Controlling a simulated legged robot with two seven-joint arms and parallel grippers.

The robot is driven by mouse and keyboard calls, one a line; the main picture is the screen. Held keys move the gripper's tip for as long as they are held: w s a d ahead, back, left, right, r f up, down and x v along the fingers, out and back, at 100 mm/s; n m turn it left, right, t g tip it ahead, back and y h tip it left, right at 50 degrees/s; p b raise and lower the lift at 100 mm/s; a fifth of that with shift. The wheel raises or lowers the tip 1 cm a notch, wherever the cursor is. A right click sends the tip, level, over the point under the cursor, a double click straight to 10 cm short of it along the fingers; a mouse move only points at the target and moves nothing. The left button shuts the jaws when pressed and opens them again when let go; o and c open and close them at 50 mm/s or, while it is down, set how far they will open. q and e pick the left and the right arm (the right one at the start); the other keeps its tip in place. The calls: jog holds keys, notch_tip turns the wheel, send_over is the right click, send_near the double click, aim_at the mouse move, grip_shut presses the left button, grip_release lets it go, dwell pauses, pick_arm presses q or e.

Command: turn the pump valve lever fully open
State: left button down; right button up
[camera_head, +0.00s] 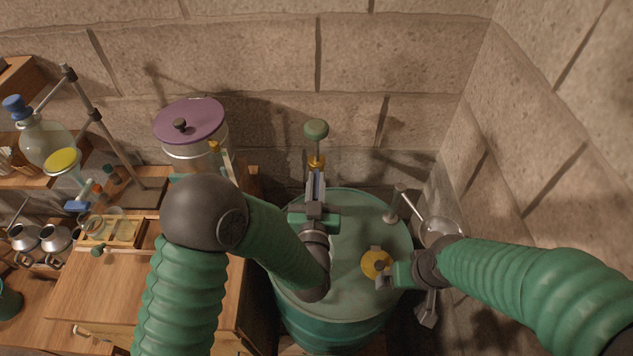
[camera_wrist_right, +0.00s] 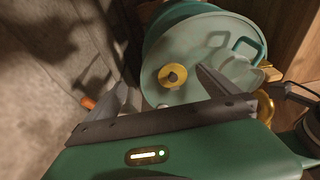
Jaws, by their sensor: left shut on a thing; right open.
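A teal drum (camera_head: 350,305) stands against the wall, with a round brass cap (camera_head: 376,263) on its pale green lid. The brass cap also shows in the right wrist view (camera_wrist_right: 172,76). A pump fitting with a green knob (camera_head: 316,128) and a brass collar (camera_head: 316,161) rises behind the drum. My left gripper (camera_head: 316,178) is shut on the brass part below the knob; its fingers hide most of the contact. I cannot make out the valve lever's angle. My right gripper (camera_head: 402,284) is open and empty near the brass cap; its fingers (camera_wrist_right: 167,92) are apart in the wrist view.
A thin grey rod (camera_head: 396,204) stands at the lid's right rear, and a silver bowl (camera_head: 440,231) lies behind my right arm. Stone walls close off the back and right.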

pick_arm(q)
jog(key=shift+n+y, duration=0.6)
jog(key=shift+y, duration=0.4)
jog(key=c, duration=1.5)
grip_release()
jog(key=shift+o, duration=0.2)
